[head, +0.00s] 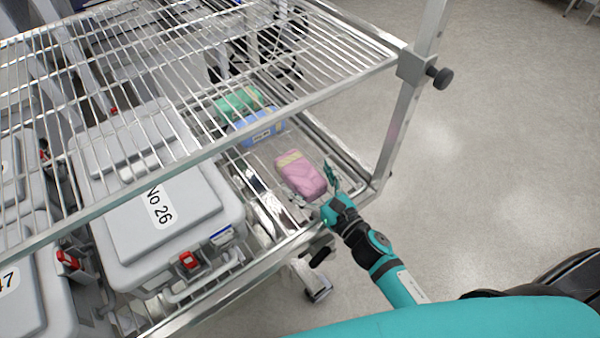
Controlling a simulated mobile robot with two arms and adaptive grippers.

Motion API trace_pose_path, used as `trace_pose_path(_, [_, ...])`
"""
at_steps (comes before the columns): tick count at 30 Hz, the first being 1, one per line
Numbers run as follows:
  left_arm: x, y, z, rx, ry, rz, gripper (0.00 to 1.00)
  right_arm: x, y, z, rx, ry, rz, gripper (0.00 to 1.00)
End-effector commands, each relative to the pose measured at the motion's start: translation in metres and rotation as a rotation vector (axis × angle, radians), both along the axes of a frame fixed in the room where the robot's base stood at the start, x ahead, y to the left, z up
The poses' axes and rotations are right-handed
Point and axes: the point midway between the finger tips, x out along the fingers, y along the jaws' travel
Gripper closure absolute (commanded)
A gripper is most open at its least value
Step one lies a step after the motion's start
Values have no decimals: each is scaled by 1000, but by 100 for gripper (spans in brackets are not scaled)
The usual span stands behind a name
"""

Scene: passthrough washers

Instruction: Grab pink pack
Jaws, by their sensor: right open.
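The pink pack (301,175) lies on the lower wire shelf of the metal rack, near its right front corner. It has a pale yellowish band toward its far end. My right gripper (331,182) is just to the right of the pack, at the rack's front edge. It is open, with nothing visible between its fingers, and the pack lies outside them. Whether a finger touches the pack cannot be told. My left gripper is not in view.
A blue pack (261,127) and a green pack (238,102) lie behind the pink one. A grey lidded box marked No 26 (165,215) stands to the left. The upper wire shelf (250,60) overhangs these things. A rack post (397,130) stands at right.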

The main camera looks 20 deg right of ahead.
Motion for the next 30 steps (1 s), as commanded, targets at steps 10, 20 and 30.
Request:
trace_pose_path(10, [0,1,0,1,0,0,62,0,0,0,0,0,0,39])
trace_pose_path(20, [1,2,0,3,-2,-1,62,0,0,1,1,-3,1,70])
trace_pose_path(30, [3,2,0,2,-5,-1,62,0,-1,6,0,-3,2,71])
